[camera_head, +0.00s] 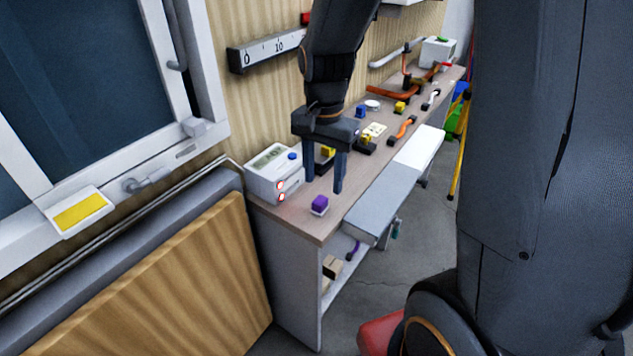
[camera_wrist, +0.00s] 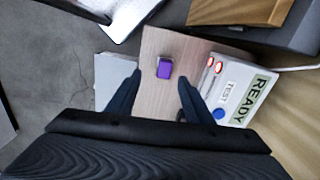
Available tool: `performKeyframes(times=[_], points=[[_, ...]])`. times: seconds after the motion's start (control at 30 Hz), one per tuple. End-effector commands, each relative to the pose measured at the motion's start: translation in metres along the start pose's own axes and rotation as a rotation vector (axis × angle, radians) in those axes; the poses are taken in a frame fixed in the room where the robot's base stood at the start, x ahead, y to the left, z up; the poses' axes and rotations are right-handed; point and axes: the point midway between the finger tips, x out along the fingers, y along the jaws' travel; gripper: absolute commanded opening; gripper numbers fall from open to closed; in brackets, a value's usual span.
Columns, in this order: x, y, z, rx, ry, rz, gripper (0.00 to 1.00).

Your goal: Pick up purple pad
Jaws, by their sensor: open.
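The purple pad (camera_head: 320,203) is a small purple-topped block with a pale base, lying on the wooden bench top near its front left corner. It also shows in the wrist view (camera_wrist: 165,69), ahead of my fingertips and between their lines. My gripper (camera_head: 324,186) is open and empty, pointing down above the bench, with its fingers close to the pad. In the wrist view my two fingers (camera_wrist: 160,82) stand apart on either side of the pad's line. The pad appears untouched.
A white box labelled TEST and READY (camera_wrist: 237,90) stands close to the pad; it also shows in the head view (camera_head: 273,175). Several small coloured parts and an orange cable (camera_head: 405,127) lie farther back on the bench (camera_head: 300,219). A grey tray (camera_head: 378,207) runs along its front edge.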

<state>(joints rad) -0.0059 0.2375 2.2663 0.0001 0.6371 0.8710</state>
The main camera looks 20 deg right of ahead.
Motion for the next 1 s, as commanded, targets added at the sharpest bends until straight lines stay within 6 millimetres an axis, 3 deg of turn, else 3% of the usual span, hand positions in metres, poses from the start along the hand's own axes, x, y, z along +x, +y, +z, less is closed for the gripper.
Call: performKeyframes(times=[0.47, 0.8, 1.0], points=[[0.035, 0.002, -0.006, 0.048, -0.003, 0.003, 0.47], [0.071, -0.003, -0.004, 0.045, -0.002, 0.002, 0.47], [0.077, -0.004, -0.003, 0.043, -0.001, 0.001, 0.47]])
